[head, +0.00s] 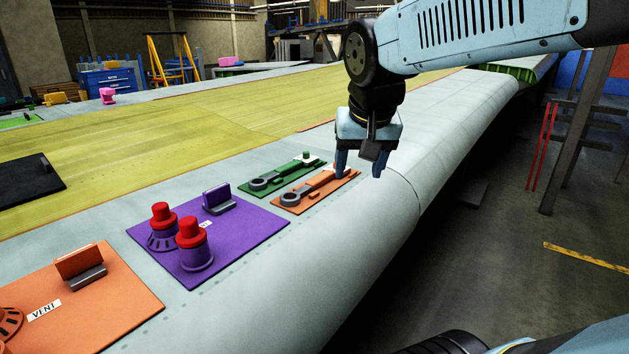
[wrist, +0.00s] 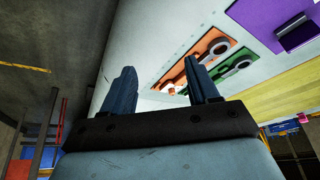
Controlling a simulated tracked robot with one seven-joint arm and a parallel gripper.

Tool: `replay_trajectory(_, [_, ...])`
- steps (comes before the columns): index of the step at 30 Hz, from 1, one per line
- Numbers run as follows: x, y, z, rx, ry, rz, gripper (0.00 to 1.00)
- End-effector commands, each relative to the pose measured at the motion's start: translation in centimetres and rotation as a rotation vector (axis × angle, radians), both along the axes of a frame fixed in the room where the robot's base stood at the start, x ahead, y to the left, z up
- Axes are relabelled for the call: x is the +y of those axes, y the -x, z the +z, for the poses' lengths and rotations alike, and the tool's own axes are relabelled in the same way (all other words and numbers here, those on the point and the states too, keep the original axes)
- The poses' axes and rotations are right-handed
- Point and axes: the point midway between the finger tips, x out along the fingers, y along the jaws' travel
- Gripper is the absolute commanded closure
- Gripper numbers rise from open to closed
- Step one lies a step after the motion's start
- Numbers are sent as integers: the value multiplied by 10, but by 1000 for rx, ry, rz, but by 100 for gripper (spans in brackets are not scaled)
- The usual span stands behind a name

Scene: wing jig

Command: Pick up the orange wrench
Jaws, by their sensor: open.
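The orange wrench (head: 318,184) lies flat on an orange plate (head: 345,183) on the wing. Its ring end points toward the front left. In the head view the left finger overlaps that end of the plate. In the wrist view my gripper (wrist: 160,66) has pale wing skin between its fingers. I cannot tell its exact height above the wing.
A green plate (head: 272,189) with a similar green wrench lies close beside the orange one. A purple plate (head: 245,245) carries two red-topped knobs and an upright purple block. The wing's curved edge (head: 395,230) drops off to the right, with clear floor below.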

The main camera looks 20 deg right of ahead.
Motion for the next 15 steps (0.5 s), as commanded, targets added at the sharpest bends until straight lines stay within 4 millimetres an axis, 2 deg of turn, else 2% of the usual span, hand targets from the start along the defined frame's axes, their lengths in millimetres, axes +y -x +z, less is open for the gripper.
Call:
replay_trajectory(1, [2,-17,4,17,-1,-46,40])
replay_trajectory(8, [11,-84,17,54,-4,-300,40])
replay_trajectory(15, [25,-150,18,51,6,-544,40])
